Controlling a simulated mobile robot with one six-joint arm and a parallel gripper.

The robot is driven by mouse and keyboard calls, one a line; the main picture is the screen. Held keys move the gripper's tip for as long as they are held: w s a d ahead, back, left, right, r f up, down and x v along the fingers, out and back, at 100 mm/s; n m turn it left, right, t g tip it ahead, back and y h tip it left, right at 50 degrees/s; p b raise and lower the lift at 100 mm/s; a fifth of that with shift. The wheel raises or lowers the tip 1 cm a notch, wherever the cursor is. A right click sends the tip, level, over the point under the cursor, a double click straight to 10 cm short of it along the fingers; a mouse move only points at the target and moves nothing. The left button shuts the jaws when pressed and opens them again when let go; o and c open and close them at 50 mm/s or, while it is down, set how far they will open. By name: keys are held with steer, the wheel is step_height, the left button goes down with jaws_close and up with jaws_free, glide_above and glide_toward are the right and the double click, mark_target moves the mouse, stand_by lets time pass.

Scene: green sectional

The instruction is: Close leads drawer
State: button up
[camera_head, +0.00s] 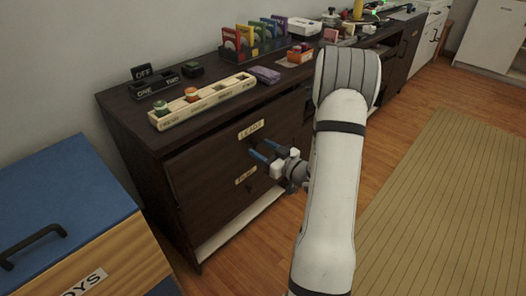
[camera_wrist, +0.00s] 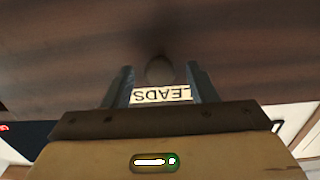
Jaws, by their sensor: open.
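The leads drawer (camera_head: 215,145) is the upper dark wood drawer of the cabinet, with a pale "LEADS" label (camera_head: 250,130) on its front. In the wrist view the label (camera_wrist: 160,96) shows upside down, and a round dark knob (camera_wrist: 159,70) sits just beyond it. My gripper (camera_head: 258,147) is open in front of the drawer, just below the label. In the wrist view my gripper's fingers (camera_wrist: 160,78) stand on either side of the knob and label. I cannot tell whether they touch the front, or how far the drawer stands out.
A lower drawer has its own pale label (camera_head: 245,175). The cabinet top holds a long wooden tray (camera_head: 205,103), a purple item (camera_head: 265,75) and a rack of colored pieces (camera_head: 255,45). A blue-topped box (camera_head: 70,190) stands at left.

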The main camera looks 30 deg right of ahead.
jaws_close()
stand_by(0.6)
